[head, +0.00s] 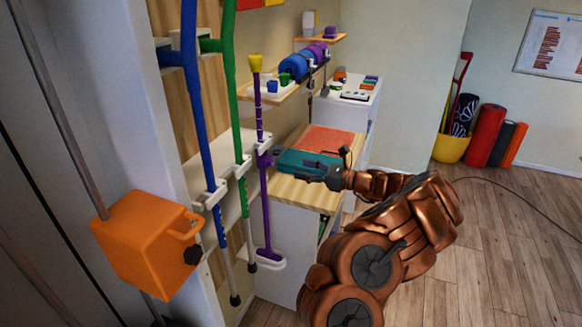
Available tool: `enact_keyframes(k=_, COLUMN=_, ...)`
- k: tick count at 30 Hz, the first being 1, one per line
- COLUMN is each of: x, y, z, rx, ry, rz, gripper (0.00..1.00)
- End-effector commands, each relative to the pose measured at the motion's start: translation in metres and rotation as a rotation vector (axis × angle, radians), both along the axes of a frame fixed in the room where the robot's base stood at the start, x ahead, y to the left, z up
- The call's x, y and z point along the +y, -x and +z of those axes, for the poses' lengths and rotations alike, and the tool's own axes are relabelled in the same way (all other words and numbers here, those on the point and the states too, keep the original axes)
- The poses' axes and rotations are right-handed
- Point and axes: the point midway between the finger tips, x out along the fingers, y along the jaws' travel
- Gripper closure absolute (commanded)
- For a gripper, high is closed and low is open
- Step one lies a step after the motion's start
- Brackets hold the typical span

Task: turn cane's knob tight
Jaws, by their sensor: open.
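The purple cane (265,203) stands upright in a white wall holder in the head view, with a yellow top (256,63) and light bands on its upper shaft. Its purple knob (265,158) sticks out around mid-shaft, just below the upper white clip. My gripper (303,172) is level with the knob, a short way to its right, and points left toward it. The jaws are open and look empty. A gap shows between the jaws and the knob. How tight the knob sits cannot be seen.
A blue crutch (197,110) and a green crutch (231,90) hang close left of the cane. An orange box (147,243) is at the lower left. A wooden-topped cabinet (310,196) with folded cloths (318,141) stands behind my gripper. Open floor lies to the right.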

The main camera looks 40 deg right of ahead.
Motion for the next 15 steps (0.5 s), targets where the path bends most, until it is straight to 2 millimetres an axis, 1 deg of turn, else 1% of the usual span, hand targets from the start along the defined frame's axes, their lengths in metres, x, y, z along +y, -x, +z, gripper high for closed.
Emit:
enact_keyframes(k=1, x=-0.005, y=0.006, z=0.000, rx=0.001, ry=0.001, rz=-0.003, gripper=0.38)
enact_keyframes(k=6, x=-0.012, y=0.018, z=-0.001, rx=0.002, ry=0.001, rz=-0.003, gripper=0.38)
enact_keyframes(k=15, x=-0.013, y=0.020, z=-0.001, rx=0.002, ry=0.001, rz=-0.001, gripper=0.38)
